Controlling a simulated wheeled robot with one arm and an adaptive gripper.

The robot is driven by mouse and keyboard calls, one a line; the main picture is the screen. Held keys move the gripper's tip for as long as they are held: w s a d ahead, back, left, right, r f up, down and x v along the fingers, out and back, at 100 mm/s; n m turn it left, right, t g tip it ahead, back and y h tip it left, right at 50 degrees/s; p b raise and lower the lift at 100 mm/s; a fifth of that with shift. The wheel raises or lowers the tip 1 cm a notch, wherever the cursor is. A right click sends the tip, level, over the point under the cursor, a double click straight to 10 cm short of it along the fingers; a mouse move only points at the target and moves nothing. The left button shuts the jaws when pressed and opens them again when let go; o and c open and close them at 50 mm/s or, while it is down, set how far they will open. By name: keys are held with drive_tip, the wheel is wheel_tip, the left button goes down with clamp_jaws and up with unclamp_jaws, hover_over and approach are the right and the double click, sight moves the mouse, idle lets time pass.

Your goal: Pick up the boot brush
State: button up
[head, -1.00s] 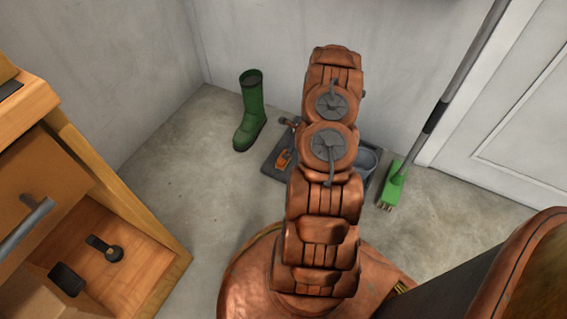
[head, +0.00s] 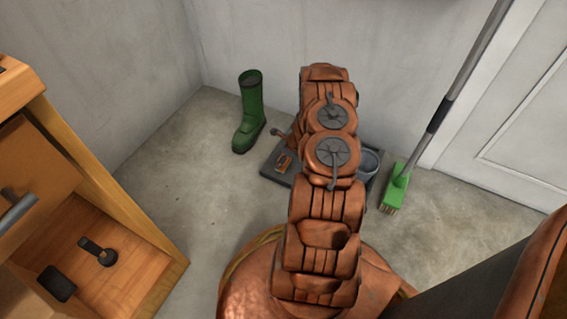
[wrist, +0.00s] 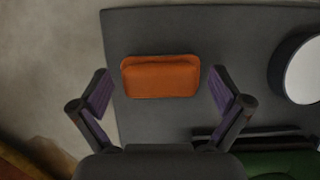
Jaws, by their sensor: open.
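The boot brush is likely the orange block (wrist: 161,76) lying on the dark grey mat (wrist: 165,118) in the wrist view. It also shows in the head view (head: 283,163), small, on the left part of the mat (head: 270,173). My gripper (wrist: 162,86) is open, with one finger to the left of the block and one to the right. Gaps show between both fingers and the block. In the head view my arm hides most of the gripper and part of the mat.
A green boot (head: 250,112) stands left of the mat. A round grey container (head: 369,161) is on the mat's right side; it also shows in the wrist view (wrist: 301,69). A green broom (head: 397,187) leans at the right. A wooden cabinet (head: 120,210) stands at the left.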

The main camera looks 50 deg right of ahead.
drive_tip(key=c, duration=1.2)
drive_tip(key=shift+r+p, duration=0.35)
drive_tip(key=shift+r, duration=0.2)
wheel_tip(320, 180, up, 3)
drive_tip(key=shift+p, duration=0.85)
drive_tip(key=s, duration=0.1)
drive_tip(key=s+a, duration=0.1)
drive_tip(key=s, duration=0.1)
drive_tip(key=shift+a+f, duration=0.1)
drive_tip(key=shift+a, duration=0.15)
drive_tip(key=s+a+p, duration=0.1)
drive_tip(key=s+a, duration=0.2)
drive_tip(key=s, duration=0.2)
drive_tip(key=s+a+r+p, duration=0.1)
drive_tip(key=s+a, duration=0.2)
drive_tip(key=s, duration=0.3)
drive_tip(key=shift+s, duration=0.15)
